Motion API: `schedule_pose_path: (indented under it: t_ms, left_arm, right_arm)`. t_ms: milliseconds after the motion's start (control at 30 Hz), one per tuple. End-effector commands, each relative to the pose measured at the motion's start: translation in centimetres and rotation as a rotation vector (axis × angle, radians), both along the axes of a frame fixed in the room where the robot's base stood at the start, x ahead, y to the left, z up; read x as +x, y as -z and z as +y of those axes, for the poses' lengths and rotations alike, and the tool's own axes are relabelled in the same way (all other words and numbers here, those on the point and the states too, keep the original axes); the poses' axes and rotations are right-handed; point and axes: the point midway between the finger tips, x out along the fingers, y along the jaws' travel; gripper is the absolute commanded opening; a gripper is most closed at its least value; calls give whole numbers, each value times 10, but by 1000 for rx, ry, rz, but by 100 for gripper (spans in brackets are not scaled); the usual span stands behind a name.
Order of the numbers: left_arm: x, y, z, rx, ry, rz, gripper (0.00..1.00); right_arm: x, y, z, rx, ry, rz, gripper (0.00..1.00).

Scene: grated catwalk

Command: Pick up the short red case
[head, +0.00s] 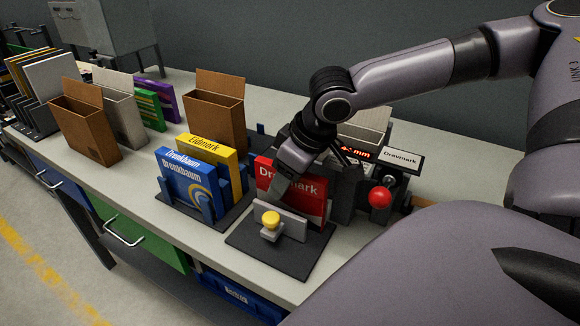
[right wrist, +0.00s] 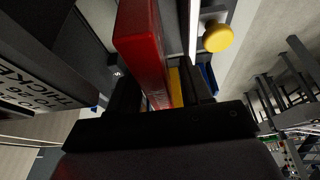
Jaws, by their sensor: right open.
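The red case (head: 312,206) has white lettering and stands upright at the back of a dark base plate (head: 297,262) on the bench. My right gripper (head: 281,196) comes down over it from above and partly covers its front. In the right wrist view the red case (right wrist: 142,45) runs up between the two dark fingers of the open right gripper (right wrist: 158,92). I cannot tell whether either finger touches it. My left gripper is not in view.
A yellow knob (head: 270,219) on a grey plate stands before the red case. Blue (head: 187,182) and yellow (head: 206,151) cases stand left in a rack. A device with a red ball (head: 380,197) is right. Cardboard boxes (head: 87,127) stand further left.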

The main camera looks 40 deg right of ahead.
Motion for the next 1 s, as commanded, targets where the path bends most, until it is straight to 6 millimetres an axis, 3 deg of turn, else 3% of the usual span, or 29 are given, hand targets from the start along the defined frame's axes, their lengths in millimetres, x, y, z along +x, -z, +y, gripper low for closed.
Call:
schedule_pose_path:
  t_ms: [667,700,833,1000]
  left_arm:
    - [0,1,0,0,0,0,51]
    - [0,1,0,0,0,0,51]
    - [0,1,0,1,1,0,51]
    - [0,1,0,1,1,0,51]
  right_arm:
    - [0,5,0,1,0,0,49]
    - [0,5,0,1,0,0,42]
    - [0,5,0,1,0,0,0]
    - [0,5,0,0,0,-1,0]
